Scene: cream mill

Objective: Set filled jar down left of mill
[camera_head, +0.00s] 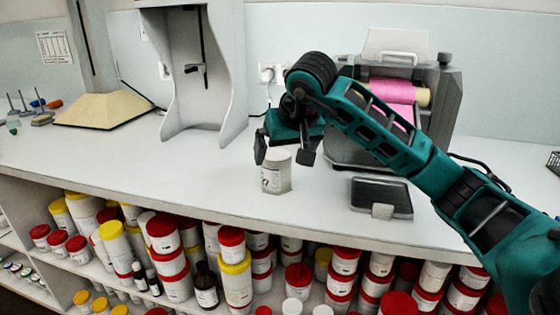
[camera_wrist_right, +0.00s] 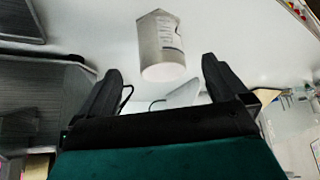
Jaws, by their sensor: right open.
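The jar (camera_head: 276,172), a white-grey container with a printed label, stands on the bench left of the mill. The mill (camera_head: 447,100) is a grey machine with pink-coated rollers at the back right. My right gripper (camera_head: 283,159) is open just above and behind the jar, its fingers spread to either side. In the right wrist view the jar (camera_wrist_right: 160,38) shows just beyond and between the open fingertips (camera_wrist_right: 161,68), with no visible contact. What is inside the jar cannot be seen. My left gripper is not in view.
A dark flat tray (camera_head: 381,199) lies in front of the mill. A grey stand (camera_head: 205,70) and a beige-based stand (camera_head: 104,109) are at the back left. The bench (camera_head: 150,165) is clear left of the jar. Shelves below hold several lidded tubs (camera_head: 232,243).

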